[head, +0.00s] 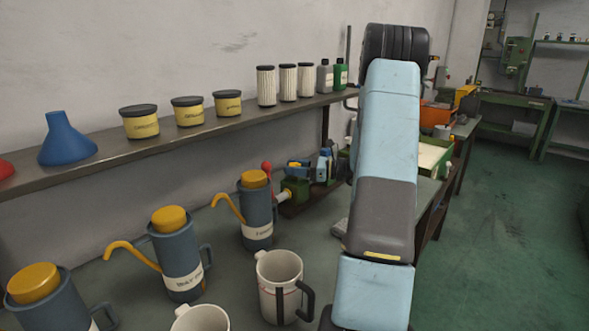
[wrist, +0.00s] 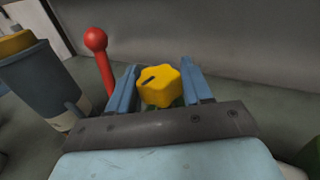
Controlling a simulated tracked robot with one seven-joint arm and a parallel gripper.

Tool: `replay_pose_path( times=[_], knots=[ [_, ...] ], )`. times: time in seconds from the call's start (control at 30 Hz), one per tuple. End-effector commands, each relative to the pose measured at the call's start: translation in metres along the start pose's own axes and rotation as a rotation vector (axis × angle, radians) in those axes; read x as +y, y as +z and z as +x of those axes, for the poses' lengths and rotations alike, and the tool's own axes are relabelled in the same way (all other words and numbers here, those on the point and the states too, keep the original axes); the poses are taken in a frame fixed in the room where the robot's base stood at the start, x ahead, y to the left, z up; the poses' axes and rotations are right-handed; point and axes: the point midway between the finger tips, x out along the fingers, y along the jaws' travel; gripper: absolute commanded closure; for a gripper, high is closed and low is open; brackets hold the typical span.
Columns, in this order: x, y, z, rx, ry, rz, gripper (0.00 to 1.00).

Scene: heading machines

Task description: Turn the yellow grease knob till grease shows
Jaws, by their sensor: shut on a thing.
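The yellow grease knob (wrist: 159,87) is lobed, with a dark mark on its top left. In the wrist view my gripper (wrist: 161,74) has one blue finger on each side of it and is shut on it. No grease can be made out. A red ball-topped lever (wrist: 97,66) stands just left of the left finger. The lever also shows in the head view (head: 267,171), beside a green device (head: 295,190) on the bench. The knob's base is mostly hidden by my gripper, and in the head view I cannot pick the knob out clearly.
A blue-grey oil can (head: 256,212) stands left of the lever, with more cans and white jugs (head: 280,284) nearer. A shelf (head: 180,143) above carries yellow tins, white filters, bottles and a blue funnel. Open green floor (head: 500,240) lies to the right.

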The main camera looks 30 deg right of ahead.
Motion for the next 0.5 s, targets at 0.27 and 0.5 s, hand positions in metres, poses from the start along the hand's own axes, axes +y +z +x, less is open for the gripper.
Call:
replay_pose_path(
  times=[0.27, 0.5],
  knots=[
    [-0.0003, 0.0008, -0.0001, 0.0, 0.02, -0.001, 0.81],
    [-0.0002, 0.0006, 0.0, 0.0, 0.019, 0.0, 0.38]
  ],
)
